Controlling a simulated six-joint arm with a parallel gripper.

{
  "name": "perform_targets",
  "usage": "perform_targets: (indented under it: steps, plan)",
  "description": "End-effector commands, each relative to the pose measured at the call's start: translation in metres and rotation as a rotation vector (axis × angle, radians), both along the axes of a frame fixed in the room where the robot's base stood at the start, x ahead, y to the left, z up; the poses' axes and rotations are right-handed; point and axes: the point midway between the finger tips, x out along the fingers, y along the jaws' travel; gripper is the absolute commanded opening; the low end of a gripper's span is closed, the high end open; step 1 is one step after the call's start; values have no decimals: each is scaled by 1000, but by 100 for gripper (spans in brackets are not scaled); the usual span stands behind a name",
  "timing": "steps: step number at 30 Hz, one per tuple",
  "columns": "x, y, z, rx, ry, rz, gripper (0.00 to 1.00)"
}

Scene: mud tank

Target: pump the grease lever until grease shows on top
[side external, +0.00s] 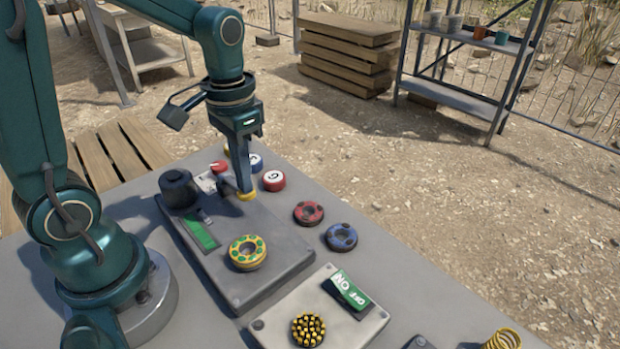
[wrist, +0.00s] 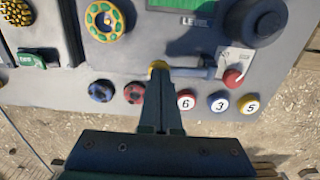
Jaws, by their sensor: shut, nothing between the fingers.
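My gripper (side external: 245,188) points down over the grey panel, its fingers together with nothing between them. It also shows in the wrist view (wrist: 160,82). A grey lever bar with a yellow end (side external: 247,196) is right at my fingertips; the yellow end (wrist: 158,66) shows just beyond them in the wrist view. I cannot tell whether they touch. The bar (wrist: 192,72) runs toward a small plate with a red-knobbed switch (wrist: 232,77). A dark round pot (side external: 177,188) stands on the panel beside a green level strip (side external: 200,233). No grease is clearly visible.
A yellow-green wheel (side external: 247,252) stands on the panel. Red (side external: 308,213) and blue (side external: 341,237) knobs and numbered buttons (side external: 273,180) line its far side. A second panel (side external: 270,322) has a green ON/OFF switch (side external: 349,290). The table's right part is partly clear.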

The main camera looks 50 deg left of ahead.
Motion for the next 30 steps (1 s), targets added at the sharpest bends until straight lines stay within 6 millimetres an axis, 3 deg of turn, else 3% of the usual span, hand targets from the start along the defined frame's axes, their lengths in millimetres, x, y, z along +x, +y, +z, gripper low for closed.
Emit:
perform_targets:
  steps: [14,30]
  plan:
    - [0,0,9,0,-1,0,0]
    - [0,0,-10,0,1,0,0]
